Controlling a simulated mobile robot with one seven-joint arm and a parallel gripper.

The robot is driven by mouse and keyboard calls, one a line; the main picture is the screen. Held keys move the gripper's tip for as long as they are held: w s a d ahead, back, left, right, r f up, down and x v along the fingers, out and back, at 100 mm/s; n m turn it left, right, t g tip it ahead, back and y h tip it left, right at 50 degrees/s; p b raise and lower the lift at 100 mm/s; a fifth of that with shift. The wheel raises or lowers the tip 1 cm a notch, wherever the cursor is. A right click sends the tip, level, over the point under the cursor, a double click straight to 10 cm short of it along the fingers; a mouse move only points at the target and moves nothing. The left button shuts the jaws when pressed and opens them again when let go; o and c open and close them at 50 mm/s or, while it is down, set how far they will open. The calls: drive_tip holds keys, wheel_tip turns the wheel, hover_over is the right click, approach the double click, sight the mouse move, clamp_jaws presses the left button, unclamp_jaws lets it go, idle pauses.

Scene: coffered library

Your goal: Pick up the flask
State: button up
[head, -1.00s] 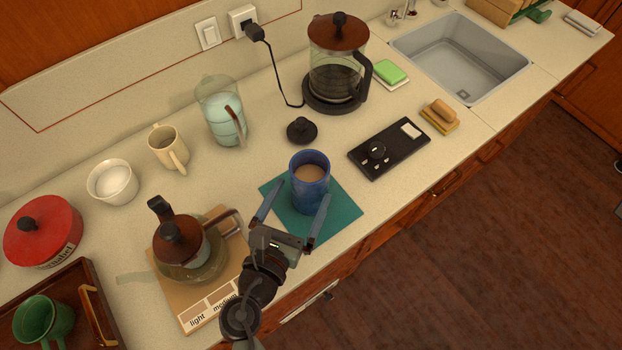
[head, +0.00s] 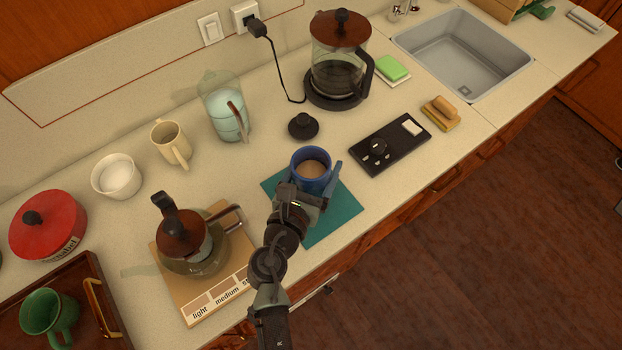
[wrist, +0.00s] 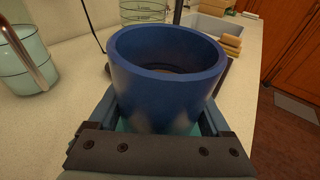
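The flask (head: 311,168) is a blue, open-topped cylinder with brown liquid inside. It stands upright on a teal mat (head: 345,212) on the counter. My gripper (head: 315,173) is low at its near side, with one finger along its right side; the other finger is hidden in the head view. In the wrist view the flask (wrist: 165,85) fills the middle, between the two open fingers of my gripper (wrist: 165,108). A little teal shows beside its base, and firm contact is not visible.
A glass pot (head: 190,245) on a tan board is left of my arm. A black scale-like device (head: 390,145) lies right of the flask, and a black lid (head: 303,126) lies behind it. A glass jug (head: 226,108) and a coffee maker (head: 338,60) stand farther back.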

drive_tip(key=c, duration=1.2)
clamp_jaws()
drive_tip(key=shift+r, duration=0.2)
